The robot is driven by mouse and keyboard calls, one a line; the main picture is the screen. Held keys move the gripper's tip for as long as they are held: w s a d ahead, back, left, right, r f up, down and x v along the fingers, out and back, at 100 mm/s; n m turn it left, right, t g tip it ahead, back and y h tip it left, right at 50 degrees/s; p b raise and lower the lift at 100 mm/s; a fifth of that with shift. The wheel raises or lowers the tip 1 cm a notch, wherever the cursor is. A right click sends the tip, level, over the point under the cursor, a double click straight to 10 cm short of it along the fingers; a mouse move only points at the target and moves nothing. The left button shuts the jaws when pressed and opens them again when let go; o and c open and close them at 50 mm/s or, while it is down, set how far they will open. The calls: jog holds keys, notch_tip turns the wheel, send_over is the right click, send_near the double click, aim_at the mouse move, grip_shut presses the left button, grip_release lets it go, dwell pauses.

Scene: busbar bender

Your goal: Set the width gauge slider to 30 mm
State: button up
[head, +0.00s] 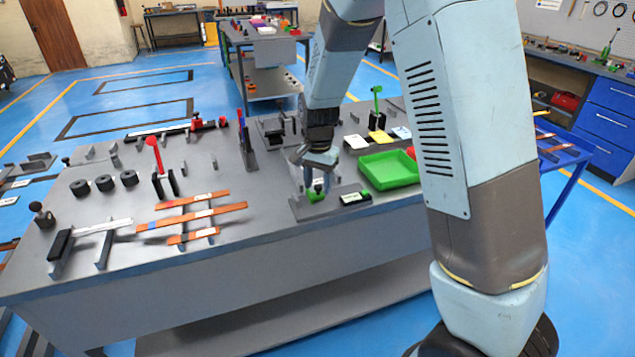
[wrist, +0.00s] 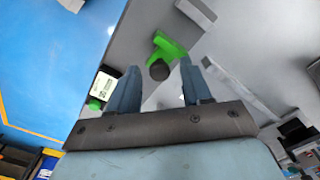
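The width gauge (head: 335,208) is a low grey plate near the front edge of the bench. Its green slider (head: 316,194) sits on it and shows in the wrist view (wrist: 170,46) with a dark round knob (wrist: 159,70). My gripper (head: 318,183) points down just above the slider. In the wrist view my gripper (wrist: 159,66) is open, its two blue fingers spread with the knob in the gap between them. I cannot tell whether either finger touches it. A small label or display (head: 355,198) is at the gauge's right end. The slider's scale reading is not legible.
A green tray (head: 388,170) stands right of the gauge. Orange-brown bars (head: 192,222) lie on supports to the left. A dark upright plate (head: 247,140) and a red-handled lever (head: 155,150) stand farther back. The bench between the bars and gauge is clear.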

aim_at(318, 186)
notch_tip(318, 186, up, 14)
jog(key=shift+f, duration=0.15)
dwell(0.7)
jog(key=s+d+r+n+t+y, duration=0.1)
jog(key=s+d+r+n+t, duration=0.15)
jog(key=s+d+r, duration=0.75)
jog(key=s+d+n+t, duration=0.1)
jog(key=s+d, duration=0.3)
jog(key=s, duration=0.4)
jog(key=s+d+r+n+t+h, duration=0.1)
jog(key=s+d+n+t, duration=0.1)
jog(key=s+d, duration=0.2)
jog(key=s, duration=0.3)
jog(key=shift+s+r, duration=0.2)
jog(key=shift+s, duration=0.15)
